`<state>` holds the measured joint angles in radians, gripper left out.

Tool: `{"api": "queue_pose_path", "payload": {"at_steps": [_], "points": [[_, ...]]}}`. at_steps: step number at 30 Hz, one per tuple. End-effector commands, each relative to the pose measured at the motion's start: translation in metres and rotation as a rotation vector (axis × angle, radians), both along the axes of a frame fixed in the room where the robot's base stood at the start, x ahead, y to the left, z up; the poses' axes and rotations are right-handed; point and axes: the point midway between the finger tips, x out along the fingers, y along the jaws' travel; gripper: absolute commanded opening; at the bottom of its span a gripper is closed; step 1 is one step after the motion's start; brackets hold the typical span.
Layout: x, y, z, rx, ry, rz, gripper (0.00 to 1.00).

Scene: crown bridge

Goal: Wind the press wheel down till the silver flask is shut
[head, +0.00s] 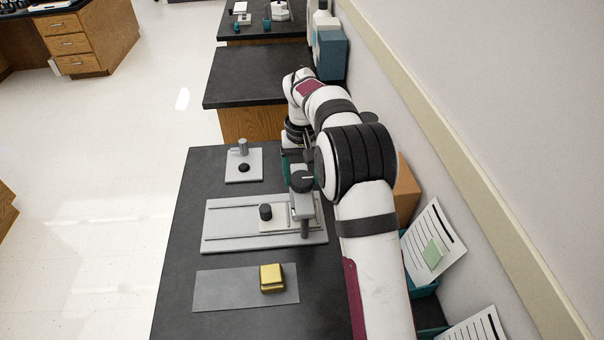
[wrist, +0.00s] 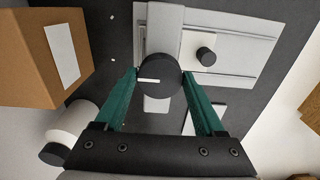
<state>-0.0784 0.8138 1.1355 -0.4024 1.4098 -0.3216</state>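The press wheel (head: 302,181) is a dark round knob on top of the grey press bridge (head: 303,207). In the wrist view the wheel (wrist: 161,77) has a white line pointing left. My gripper (wrist: 160,72) has green fingers on either side of the wheel, open; contact cannot be made out. A pale slide with a black knob (head: 265,212) sits on the grey railed base (head: 226,221), left of the bridge. A small silver cylinder (head: 243,147) stands on a separate plate (head: 232,176) beyond the base. Whether this is the silver flask is unclear; the space under the bridge is hidden.
A yellow block (head: 271,277) rests on a grey mat (head: 220,290) at the near side. A cardboard box (wrist: 50,58) stands right of the press in the head view, partly behind my arm. Papers (head: 432,240) stand by the wall. The dark tabletop (head: 190,190) is clear at left.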

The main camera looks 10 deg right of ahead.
Motion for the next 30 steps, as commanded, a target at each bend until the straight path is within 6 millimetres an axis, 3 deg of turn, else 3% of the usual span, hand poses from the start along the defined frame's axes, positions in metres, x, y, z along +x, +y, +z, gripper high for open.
{"api": "queue_pose_path", "payload": {"at_steps": [1,9,20,30], "points": [[0.0,0.0,0.0001,0.0,0.0,0.0,0.6],[0.0,0.0,0.0004,0.0,0.0,0.0,0.13],[0.0002,0.0,0.0005,0.0,0.0,-0.073,0.13],[0.0005,0.0003,0.0004,0.0,0.0,-0.35,0.13]]}}
